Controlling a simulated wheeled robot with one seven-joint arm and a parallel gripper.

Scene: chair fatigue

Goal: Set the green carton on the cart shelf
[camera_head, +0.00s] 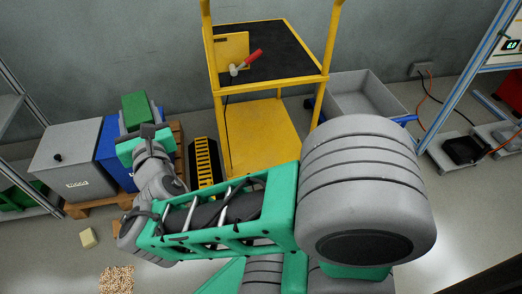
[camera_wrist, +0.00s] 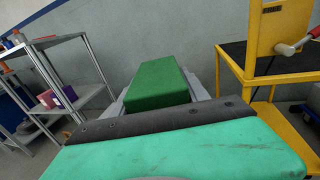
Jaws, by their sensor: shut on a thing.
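The green carton (camera_head: 137,107) is at the end of my gripper (camera_head: 146,131), left of the cart in the head view. The carton also shows in the wrist view (camera_wrist: 157,83), held beyond the gripper body between grey fingers (camera_wrist: 200,88). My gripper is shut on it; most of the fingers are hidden. The yellow cart (camera_head: 318,82) stands at the back centre, with a black-topped upper shelf (camera_head: 285,50) and a bare yellow lower shelf (camera_head: 262,135). The upper shelf also shows at the right of the wrist view (camera_wrist: 285,64). The carton is apart from the cart.
A red-handled hammer (camera_head: 252,59) lies on the upper shelf near a yellow panel (camera_head: 229,50). Grey (camera_head: 72,160) and blue (camera_head: 112,152) bins stand on a pallet at left. A grey tub (camera_head: 362,94) is right of the cart.

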